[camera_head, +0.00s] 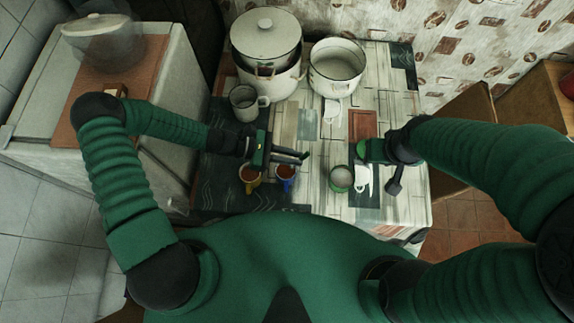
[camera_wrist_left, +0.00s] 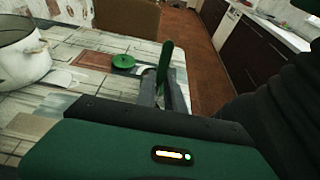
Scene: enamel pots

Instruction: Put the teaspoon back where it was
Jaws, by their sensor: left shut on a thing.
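My left gripper (camera_head: 304,156) is shut above the table, a little beyond the yellow mug (camera_head: 250,176) and blue mug (camera_head: 286,173), which hold brown liquid. In the head view only a small dark end shows at the fingertips. A green mug (camera_head: 340,179) stands further right, beside a white item (camera_head: 362,180). My right gripper (camera_head: 394,188) hangs over the table's right side; its fingers are too unclear to judge.
A large lidded pot (camera_head: 265,52), an open white pot (camera_head: 337,66) and a grey mug (camera_head: 244,103) stand at the back. The table's middle is fairly clear.

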